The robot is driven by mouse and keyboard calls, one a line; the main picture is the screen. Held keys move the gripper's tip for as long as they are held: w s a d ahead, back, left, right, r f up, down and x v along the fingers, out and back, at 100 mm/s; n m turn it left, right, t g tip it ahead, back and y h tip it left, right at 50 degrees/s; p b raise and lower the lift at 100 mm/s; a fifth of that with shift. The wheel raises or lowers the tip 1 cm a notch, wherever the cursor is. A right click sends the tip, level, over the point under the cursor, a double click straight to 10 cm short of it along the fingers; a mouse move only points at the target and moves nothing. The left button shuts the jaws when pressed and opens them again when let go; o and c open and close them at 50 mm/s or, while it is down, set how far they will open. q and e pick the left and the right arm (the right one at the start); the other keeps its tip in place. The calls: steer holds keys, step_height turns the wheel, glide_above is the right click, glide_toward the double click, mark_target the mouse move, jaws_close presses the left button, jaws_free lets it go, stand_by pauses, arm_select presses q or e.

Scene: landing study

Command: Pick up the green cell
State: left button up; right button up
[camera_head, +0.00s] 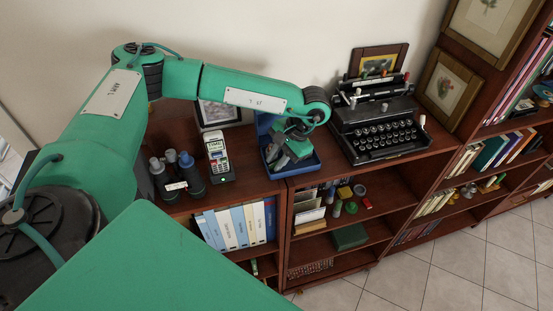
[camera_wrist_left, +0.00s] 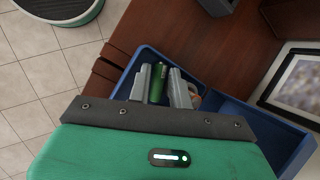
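The green cell (camera_wrist_left: 158,82) shows in the left wrist view inside the blue tray (camera_wrist_left: 262,122), lengthwise between the two pale fingers of my left gripper (camera_wrist_left: 160,85). The fingers lie close along both its sides; I cannot tell whether they press on it. In the head view my left gripper (camera_head: 291,151) points down into the blue tray (camera_head: 303,168) on the wooden cabinet top, and the cell cannot be made out there. My right gripper is not in view.
A framed picture (camera_head: 221,113) is behind. Shelves with binders (camera_head: 237,227) lie below, and tiled floor (camera_head: 440,260) is in front.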

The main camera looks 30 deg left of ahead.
arm_select(q)
steer(key=shift+s+f, duration=0.25)
steer(key=shift+f, duration=0.2)
steer(key=shift+s+a+f, duration=0.1)
jaws_close()
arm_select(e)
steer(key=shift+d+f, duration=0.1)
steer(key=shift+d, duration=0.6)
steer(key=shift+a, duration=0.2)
